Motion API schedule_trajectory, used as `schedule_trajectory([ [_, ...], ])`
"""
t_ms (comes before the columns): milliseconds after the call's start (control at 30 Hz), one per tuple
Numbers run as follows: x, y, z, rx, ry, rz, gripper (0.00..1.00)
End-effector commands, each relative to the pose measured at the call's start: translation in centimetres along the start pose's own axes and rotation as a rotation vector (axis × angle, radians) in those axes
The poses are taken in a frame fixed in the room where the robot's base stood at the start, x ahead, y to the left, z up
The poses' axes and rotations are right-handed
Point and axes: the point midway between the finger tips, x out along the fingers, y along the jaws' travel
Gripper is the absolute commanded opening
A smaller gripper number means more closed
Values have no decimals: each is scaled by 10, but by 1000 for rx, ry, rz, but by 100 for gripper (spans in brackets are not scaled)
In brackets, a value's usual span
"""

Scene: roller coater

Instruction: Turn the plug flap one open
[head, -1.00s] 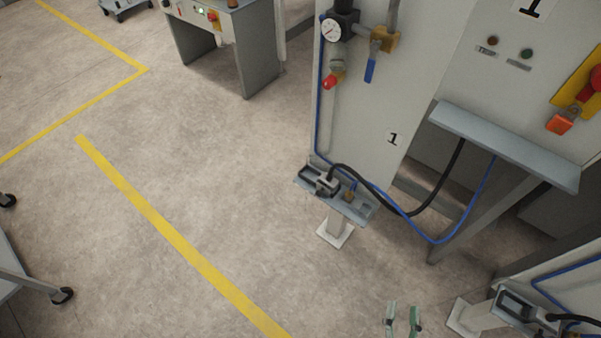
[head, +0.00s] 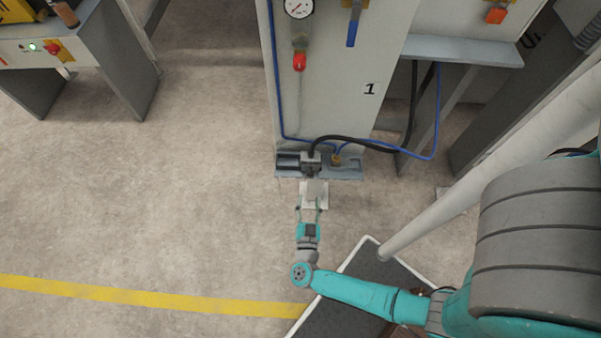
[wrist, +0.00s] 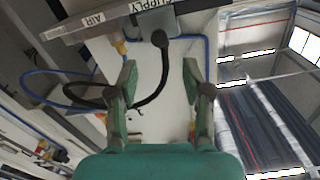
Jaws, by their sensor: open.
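I cannot clearly tell the flap apart from this socket. My gripper (head: 309,208) is in front of the shelf, apart from it, open and empty. In the wrist view, my gripper (wrist: 160,78) has its green fingers spread, with the black plug (wrist: 159,40) beyond and between them. The shelf edge (wrist: 120,12) bears AIR and SUPPLY labels.
A brass air fitting (head: 337,159) with a blue hose sits right of the plug. The black cable (head: 370,145) and blue hose loop right. A gauge (head: 299,8) and red-tipped valve (head: 299,61) are above. The floor to the left is clear.

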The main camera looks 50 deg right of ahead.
Motion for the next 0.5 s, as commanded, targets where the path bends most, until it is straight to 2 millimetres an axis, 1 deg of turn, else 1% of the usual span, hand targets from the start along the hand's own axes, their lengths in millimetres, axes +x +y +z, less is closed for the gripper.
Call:
schedule_trajectory([
  [267, 23, 1, -1, 1, 2, 4, 50],
  [500, 47, 1, -1, 2, 3, 3, 50],
])
